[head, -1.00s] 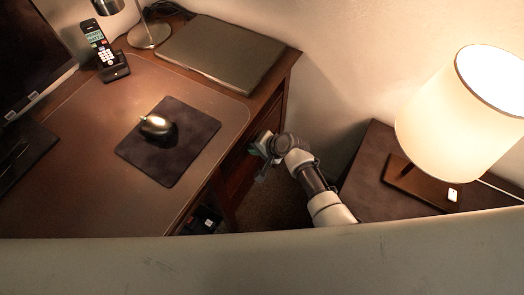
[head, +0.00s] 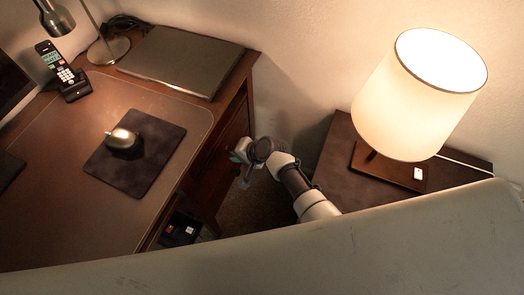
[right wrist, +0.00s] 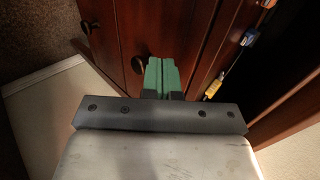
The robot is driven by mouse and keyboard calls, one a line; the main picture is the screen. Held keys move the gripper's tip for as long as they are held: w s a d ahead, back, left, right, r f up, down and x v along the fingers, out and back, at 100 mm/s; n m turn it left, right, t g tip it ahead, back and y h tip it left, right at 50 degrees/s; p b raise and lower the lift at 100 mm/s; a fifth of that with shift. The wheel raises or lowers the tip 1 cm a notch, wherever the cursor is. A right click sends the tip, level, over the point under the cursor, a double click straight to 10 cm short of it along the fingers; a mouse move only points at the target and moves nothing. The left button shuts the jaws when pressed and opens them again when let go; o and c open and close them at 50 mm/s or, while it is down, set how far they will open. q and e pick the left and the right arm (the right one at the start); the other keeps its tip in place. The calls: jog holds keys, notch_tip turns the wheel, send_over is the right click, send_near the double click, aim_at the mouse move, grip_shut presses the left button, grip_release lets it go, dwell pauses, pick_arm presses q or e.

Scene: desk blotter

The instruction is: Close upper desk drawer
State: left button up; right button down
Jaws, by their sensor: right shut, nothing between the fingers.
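The brown wooden desk (head: 60,190) has a drawer open under its top edge, and dark contents (head: 180,229) show inside. In the right wrist view, small yellow and blue items (right wrist: 212,87) lie in the dark opening at the right. A wooden front (right wrist: 190,25) with a round knob (right wrist: 138,65) faces the camera; I cannot tell which drawer it belongs to. My right gripper (head: 239,153) is beside the desk's drawer side. Its green fingers (right wrist: 161,65) are shut and empty, just right of the knob; contact is unclear. My left gripper is not in view.
A side table (head: 340,150) with a lit lamp (head: 420,90) stands right of my arm. The desk top holds a mouse (head: 122,138) on a pad, a phone (head: 68,80) and a laptop (head: 185,60). A narrow gap separates desk and side table.

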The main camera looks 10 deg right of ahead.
pick_arm(q)
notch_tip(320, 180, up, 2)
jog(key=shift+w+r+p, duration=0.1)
jog(key=shift+p, duration=0.9)
pick_arm(e)
jog(key=v, duration=0.9)
jog(key=shift+r, duration=0.15)
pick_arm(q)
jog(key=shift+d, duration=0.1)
pick_arm(e)
jog(key=shift+s+d, duration=0.1)
